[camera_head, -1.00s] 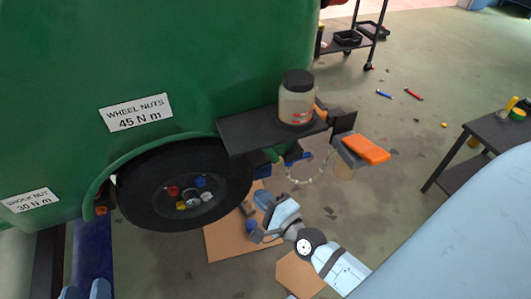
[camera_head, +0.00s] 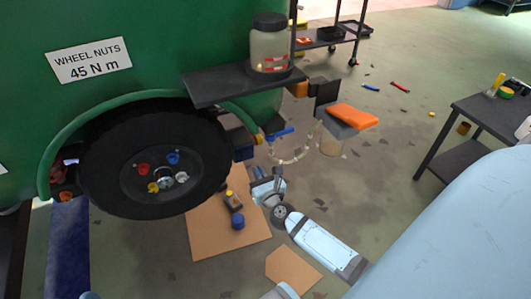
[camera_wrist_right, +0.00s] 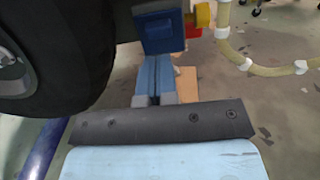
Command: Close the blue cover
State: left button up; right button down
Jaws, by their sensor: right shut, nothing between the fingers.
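A dark blue box-like part (camera_wrist_right: 162,33) hangs beside the wheel in the right wrist view; it appears to be the blue cover. In the head view a dark blue part (camera_head: 242,152) shows at the wheel's right edge, partly in shadow. I cannot tell whether it is open or closed. My right gripper (camera_wrist_right: 155,66) is shut and empty, its fingertips just below the blue part; contact is unclear. It also shows in the head view (camera_head: 264,172), below and right of that part. My left gripper is not clearly seen; only a small light-blue piece shows at the bottom edge.
The black wheel (camera_head: 150,165) stands close left of my right gripper. A yellow knob (camera_wrist_right: 203,15) and a pale hose (camera_wrist_right: 235,48) are to the right. A black shelf (camera_head: 235,83) with a jar (camera_head: 269,48) juts out above. Cardboard (camera_head: 215,230) lies on the floor.

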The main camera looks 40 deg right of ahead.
aim_at(248, 155)
jog(key=x, duration=0.5)
jog(key=shift+w, duration=0.1)
pick_arm(q)
jog(key=shift+s+d+r, duration=0.1)
jog(key=shift+r, duration=0.25)
pick_arm(e)
jog(key=shift+w, duration=0.1)
